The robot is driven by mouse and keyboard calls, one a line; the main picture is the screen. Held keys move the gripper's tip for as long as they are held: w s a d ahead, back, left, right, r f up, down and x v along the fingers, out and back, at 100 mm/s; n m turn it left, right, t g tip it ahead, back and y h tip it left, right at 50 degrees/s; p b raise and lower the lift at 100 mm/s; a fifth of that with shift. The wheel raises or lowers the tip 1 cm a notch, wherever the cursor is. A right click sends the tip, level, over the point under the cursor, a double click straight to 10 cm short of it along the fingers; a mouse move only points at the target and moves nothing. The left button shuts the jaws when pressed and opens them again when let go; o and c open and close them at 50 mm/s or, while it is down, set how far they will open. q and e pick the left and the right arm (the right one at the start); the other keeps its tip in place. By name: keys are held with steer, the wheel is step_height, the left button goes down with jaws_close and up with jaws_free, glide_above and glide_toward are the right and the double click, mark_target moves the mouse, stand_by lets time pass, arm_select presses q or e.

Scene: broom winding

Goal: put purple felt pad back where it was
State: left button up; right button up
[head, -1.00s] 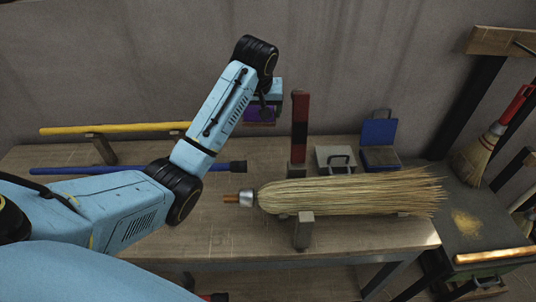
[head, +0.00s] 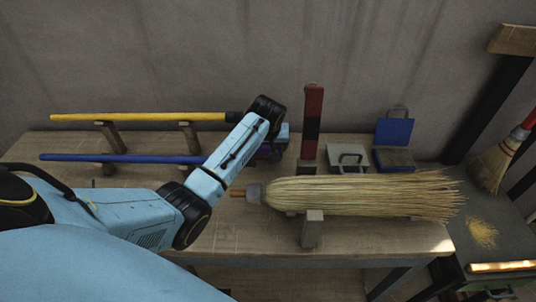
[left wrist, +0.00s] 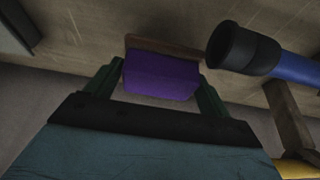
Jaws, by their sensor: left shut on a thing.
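The purple felt pad (left wrist: 160,76) is between the two fingers of my left gripper (left wrist: 155,92), which is shut on it. The gripper is low over the back of the wooden table (head: 90,185), behind the broom's handle end. In the left wrist view, a flat brown strip (left wrist: 190,50) shows just beyond the pad. I cannot tell whether the pad touches it. My right gripper is not in view.
A blue pole (head: 120,158) with a dark end cap (left wrist: 232,47) lies close beside the gripper. A yellow pole (head: 140,117) rests behind it. The straw broom (head: 360,194) lies on supports in front. A red and black post (head: 312,125) stands to the right.

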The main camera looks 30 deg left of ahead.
arm_select(q)
step_height(320, 180, down, 4)
steer(key=shift+r+b, duration=0.25)
steer(key=shift+b, duration=0.1)
steer(key=shift+f, duration=0.1)
steer(key=o, duration=0.8)
steer(key=shift+s+d+r, duration=0.1)
steer(key=shift+r, duration=0.45)
steer(key=p+v, duration=0.3)
steer(key=v, duration=0.8)
steer(key=shift+r, duration=0.1)
